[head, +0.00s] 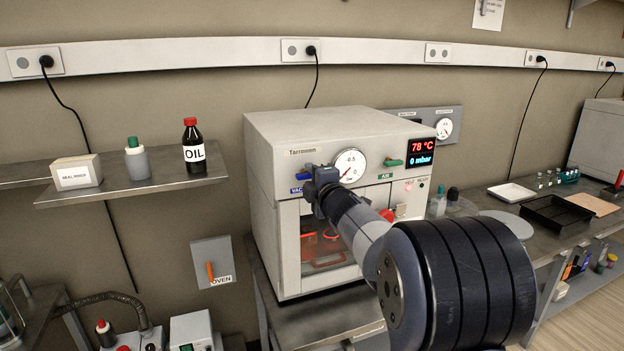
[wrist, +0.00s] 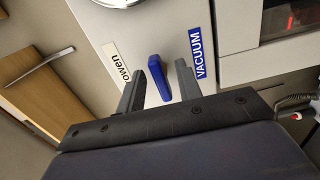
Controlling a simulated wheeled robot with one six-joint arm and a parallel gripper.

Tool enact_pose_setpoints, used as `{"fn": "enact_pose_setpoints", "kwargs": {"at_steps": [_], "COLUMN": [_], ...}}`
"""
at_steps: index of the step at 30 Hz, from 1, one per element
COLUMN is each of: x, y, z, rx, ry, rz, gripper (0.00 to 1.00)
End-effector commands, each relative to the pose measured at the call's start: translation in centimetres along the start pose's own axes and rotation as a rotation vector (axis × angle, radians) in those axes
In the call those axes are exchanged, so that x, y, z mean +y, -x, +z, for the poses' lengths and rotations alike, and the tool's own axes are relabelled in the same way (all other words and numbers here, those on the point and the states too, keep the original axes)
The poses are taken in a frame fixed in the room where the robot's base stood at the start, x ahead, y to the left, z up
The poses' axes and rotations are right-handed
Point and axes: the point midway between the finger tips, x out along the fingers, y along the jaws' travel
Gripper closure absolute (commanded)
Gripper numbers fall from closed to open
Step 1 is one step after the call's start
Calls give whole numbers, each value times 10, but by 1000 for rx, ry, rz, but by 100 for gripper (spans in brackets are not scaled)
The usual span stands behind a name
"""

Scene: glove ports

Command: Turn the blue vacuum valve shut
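The vacuum oven (head: 270,200) is a pale box on a bench, with a dial gauge (head: 350,166) on its front. The blue valve handle (wrist: 159,84) sits beside the blue VACUUM label (wrist: 202,52) in the wrist view. My gripper (wrist: 166,66) is open, with one finger on each side of the handle and a visible gap to each. I cannot tell how deep the handle sits between the fingers. In the head view my gripper (head: 318,183) is at the oven's upper left front and hides most of the valve and part of the label.
A green valve handle (head: 391,162) is right of the gauge. The display (head: 422,152) reads 78 °C and 0 mbar. The oven window (head: 320,245) glows red below my gripper. A shelf (head: 140,190) with an oil bottle (head: 194,146) is on the left wall.

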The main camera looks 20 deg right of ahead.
Motion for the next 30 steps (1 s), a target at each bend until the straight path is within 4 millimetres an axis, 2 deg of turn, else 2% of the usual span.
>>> {"fn": "enact_pose_setpoints", "kwargs": {"at_steps": [5,15,21,30], "x": [0,0,0,0], "y": [13,71,97,108], "z": [1,1,1,0], "rx": [-1,-2,-2,0], "ry": [1,1,0,-1], "rz": [1,1,1,0], "gripper": [66,66,66,66]}}
